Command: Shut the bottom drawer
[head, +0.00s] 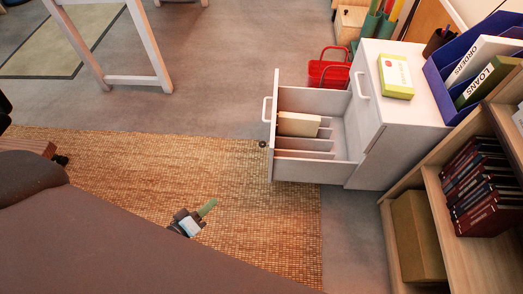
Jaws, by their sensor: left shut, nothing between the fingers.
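The white drawer cabinet (411,112) stands at the right. Its bottom drawer (341,172) is pulled far out to the left, with dividers and a cream-coloured box or book (299,124) inside. The drawer's front panel carries a white handle (266,109) at its left end. The upper drawer, with its own handle (361,85), looks shut. My left gripper (207,208) is shut and empty, over the woven mat, below and to the left of the drawer front and apart from it. My right gripper is not in view.
A yellow-and-white box (395,76) and a blue file holder (455,62) are on the cabinet top. A red basket (329,73) stands behind the drawer. A wooden bookshelf (430,194) is at the lower right. The woven mat (150,165) left of the drawer is mostly clear.

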